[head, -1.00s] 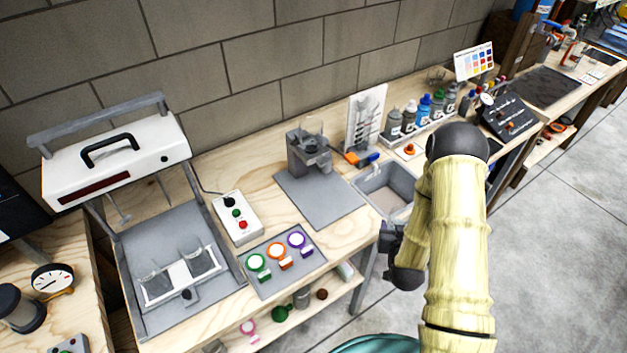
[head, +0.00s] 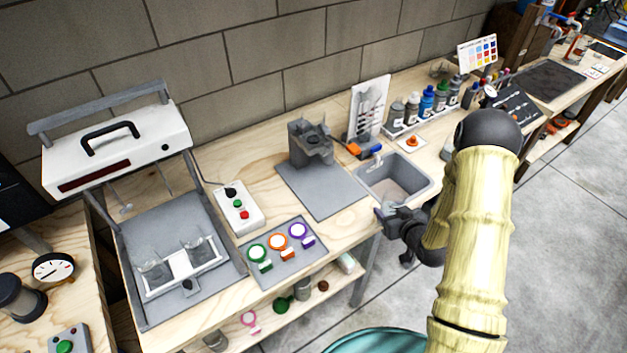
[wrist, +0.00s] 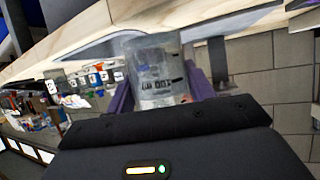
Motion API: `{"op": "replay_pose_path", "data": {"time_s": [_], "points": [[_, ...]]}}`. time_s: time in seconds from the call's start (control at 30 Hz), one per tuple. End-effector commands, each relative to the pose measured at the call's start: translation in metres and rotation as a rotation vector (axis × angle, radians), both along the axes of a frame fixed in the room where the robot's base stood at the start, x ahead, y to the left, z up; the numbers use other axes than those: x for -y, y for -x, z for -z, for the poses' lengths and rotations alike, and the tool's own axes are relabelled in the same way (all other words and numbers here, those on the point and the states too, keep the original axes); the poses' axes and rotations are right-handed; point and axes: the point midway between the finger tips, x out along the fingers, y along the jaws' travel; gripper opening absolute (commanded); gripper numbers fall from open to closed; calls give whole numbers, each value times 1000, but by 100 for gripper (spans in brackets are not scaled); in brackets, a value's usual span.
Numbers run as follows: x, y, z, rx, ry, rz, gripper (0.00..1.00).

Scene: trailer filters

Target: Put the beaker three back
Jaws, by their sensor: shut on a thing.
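My gripper (head: 387,211) is shut on a clear glass beaker (wrist: 155,68), which sits between the two purple fingers in the wrist view and has dark markings on its side. In the head view the gripper is at the front edge of the bench, just below the sink; the held beaker is small and hard to make out there. Two other clear beakers, a left one (head: 154,272) and a right one (head: 196,250), stand in the white holder (head: 178,284) of the stirrer (head: 115,160) at the left, well away from my gripper.
The sink (head: 408,181) lies just beyond my gripper. A grey stand (head: 311,143) stands on a grey mat (head: 325,192). A control box (head: 239,212) and a plate with coloured rings (head: 281,262) lie between mat and stirrer. Several bottles (head: 427,102) line the back.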

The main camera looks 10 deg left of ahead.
Motion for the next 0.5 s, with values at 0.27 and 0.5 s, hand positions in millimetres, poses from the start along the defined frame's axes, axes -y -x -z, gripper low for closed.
{"op": "replay_pose_path", "data": {"time_s": [0.27,0.5], "points": [[2,8,-1,3,0,-233,20],[12,22,2,2,0,-415,20]]}}
